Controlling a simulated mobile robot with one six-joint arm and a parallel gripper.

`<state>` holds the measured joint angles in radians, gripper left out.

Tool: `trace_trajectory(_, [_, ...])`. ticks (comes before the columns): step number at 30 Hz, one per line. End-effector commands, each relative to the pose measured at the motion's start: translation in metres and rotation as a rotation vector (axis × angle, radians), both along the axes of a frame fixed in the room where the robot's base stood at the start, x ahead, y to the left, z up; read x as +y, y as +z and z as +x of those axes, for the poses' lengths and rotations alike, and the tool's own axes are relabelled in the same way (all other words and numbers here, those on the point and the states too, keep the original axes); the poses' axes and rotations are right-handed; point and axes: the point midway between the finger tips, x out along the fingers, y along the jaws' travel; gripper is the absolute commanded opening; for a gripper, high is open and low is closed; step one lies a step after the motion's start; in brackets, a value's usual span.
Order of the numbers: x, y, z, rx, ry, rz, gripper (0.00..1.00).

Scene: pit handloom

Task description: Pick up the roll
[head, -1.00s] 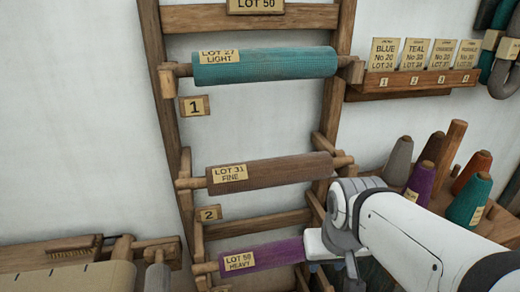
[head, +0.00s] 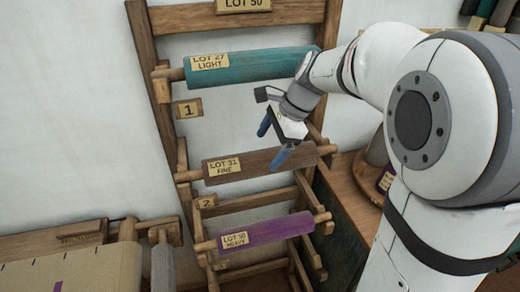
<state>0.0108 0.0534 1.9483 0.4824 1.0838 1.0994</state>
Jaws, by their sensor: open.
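Three rolls lie across a wooden rack in the head view. The teal roll (head: 250,66), labelled LOT 27 LIGHT, is on top. The brown roll (head: 270,162), labelled LOT 31 FINE, is in the middle. The purple roll (head: 268,231), labelled LOT 50 HEAVY, is at the bottom. My gripper (head: 271,144) is open with blue fingers pointing down and left. It appears in front of the rack, between the teal and brown rolls, with one finger overlapping the brown roll in the picture. I cannot tell whether it touches. I see nothing between the fingers.
The wooden rack (head: 145,60) leans on the white wall, with a LOT 50 sign (head: 243,5) on top and number tags 1 (head: 188,109) and 2 (head: 206,202). A bench (head: 345,190) stands at right, partly behind my arm. A cloth-covered beam (head: 70,270) is at lower left.

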Motion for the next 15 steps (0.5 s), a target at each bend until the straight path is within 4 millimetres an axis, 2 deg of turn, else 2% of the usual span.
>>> trace_trajectory(8, [0.012,-0.027,0.004,0.008,-0.007,0.004,0.88])
trace_trajectory(15, [0.024,-0.06,0.008,0.009,-0.006,0.003,0.88])
